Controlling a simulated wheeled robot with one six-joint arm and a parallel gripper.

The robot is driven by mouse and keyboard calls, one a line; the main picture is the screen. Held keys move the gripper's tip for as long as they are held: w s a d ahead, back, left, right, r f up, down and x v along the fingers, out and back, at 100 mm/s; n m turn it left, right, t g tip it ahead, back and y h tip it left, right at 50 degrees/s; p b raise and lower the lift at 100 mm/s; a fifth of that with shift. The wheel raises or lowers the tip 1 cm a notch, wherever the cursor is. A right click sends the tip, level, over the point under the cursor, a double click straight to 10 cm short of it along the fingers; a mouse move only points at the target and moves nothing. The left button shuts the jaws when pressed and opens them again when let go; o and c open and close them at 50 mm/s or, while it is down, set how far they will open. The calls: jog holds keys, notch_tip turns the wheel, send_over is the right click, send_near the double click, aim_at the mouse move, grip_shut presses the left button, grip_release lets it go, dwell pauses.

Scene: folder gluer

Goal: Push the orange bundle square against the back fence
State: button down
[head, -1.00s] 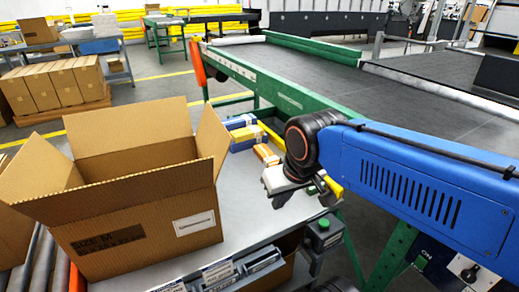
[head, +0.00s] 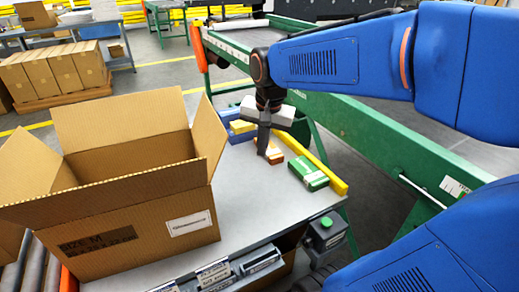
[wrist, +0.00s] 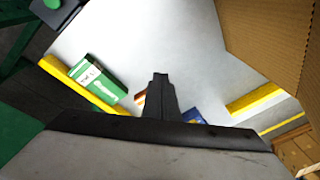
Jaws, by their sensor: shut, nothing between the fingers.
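The orange bundle (head: 274,154) lies on the grey table and is partly hidden behind my gripper (head: 262,151). My gripper points down with its fingers together and empty, its tips low in front of the bundle. I cannot tell whether they touch it. In the wrist view my gripper (wrist: 160,78) hides most of the orange bundle (wrist: 140,97); only a small orange strip shows at its left. The yellow back fence (head: 336,183) runs along the table's far right side, and also shows in the wrist view (wrist: 113,108). The bundle looks apart from it.
A green-and-white bundle (head: 308,173) lies beside the fence, to the right of the orange one. A blue bundle (head: 241,136) lies to the left. A large open carton (head: 140,200) takes up the table's left. The front middle of the tabletop (head: 250,205) is clear.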

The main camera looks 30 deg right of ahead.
aim_at(250, 160)
jog(key=w+d+f+m+g, duration=0.1)
jog(key=w+d+f+m, duration=0.1)
jog(key=w+m, duration=0.45)
jog(key=w+d+f+m+g, duration=0.1)
jog(key=w+d+f+m, duration=0.15)
jog(key=w, duration=0.75)
jog(key=f, duration=0.9)
jog(key=shift+s+a+f, duration=0.2)
jog(key=shift+a+f, duration=0.1)
jog(key=shift+a, duration=0.1)
jog(key=d, duration=0.3)
jog(key=shift+d, duration=0.5)
jog(key=d, duration=0.6)
jog(key=shift+d, duration=0.4)
